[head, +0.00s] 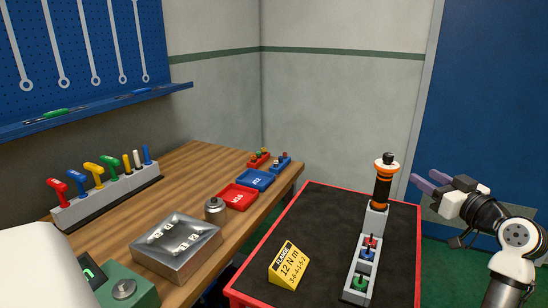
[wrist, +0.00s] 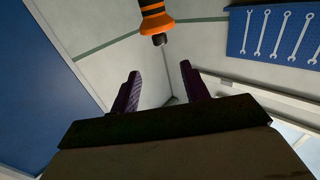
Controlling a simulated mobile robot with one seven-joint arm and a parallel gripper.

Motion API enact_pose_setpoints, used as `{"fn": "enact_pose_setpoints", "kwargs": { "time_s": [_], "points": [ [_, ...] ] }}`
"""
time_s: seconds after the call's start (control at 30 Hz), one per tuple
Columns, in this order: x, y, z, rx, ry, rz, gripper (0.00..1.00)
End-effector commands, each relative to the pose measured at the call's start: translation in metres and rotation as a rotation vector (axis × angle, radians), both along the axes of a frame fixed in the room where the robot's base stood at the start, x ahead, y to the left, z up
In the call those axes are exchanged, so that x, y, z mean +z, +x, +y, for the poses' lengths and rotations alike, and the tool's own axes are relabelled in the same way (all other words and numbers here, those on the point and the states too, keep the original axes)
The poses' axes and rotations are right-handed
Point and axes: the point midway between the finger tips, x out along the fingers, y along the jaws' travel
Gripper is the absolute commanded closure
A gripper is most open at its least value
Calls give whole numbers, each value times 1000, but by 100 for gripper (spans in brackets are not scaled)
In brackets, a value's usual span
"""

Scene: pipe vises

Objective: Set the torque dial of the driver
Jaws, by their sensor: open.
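The driver (head: 382,182) stands upright in a grey holder (head: 375,219) on the black-topped cart. In the wrist view the driver's orange and black end (wrist: 155,20) shows at the top, beyond the fingers. My gripper (head: 423,183) is open and empty, to the right of the driver and apart from it. Its two purple fingers (wrist: 162,88) are spread in the wrist view. A yellow sign (head: 288,266) on the cart reads "FLANGE 12 Nm" with a smaller line of numbers below.
The cart (head: 310,220) has a red rim; its middle is clear. A grey block with red, blue and green pieces (head: 362,268) stands before the driver. The wooden bench holds a tool rack (head: 105,195), metal box (head: 176,246), and red (head: 236,198) and blue (head: 255,180) trays.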

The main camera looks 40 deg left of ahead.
Motion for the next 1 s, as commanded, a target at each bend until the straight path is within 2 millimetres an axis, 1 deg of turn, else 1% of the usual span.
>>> {"fn": "enact_pose_setpoints", "kwargs": {
  "time_s": [0.03, 0.27, 0.4, 0.67, 0.9, 1.0],
  "points": [
    [-1, -3, 18, -1, 4, -13, 54],
    [8, -14, 62, -49, 42, -80, 54],
    [15, -26, 87, -70, 72, -125, 54],
    [30, -54, 127, -96, 139, -214, 54],
    [46, -89, 158, -106, 216, -301, 54],
    [52, -104, 168, -106, 249, -335, 54]
  ]
}}
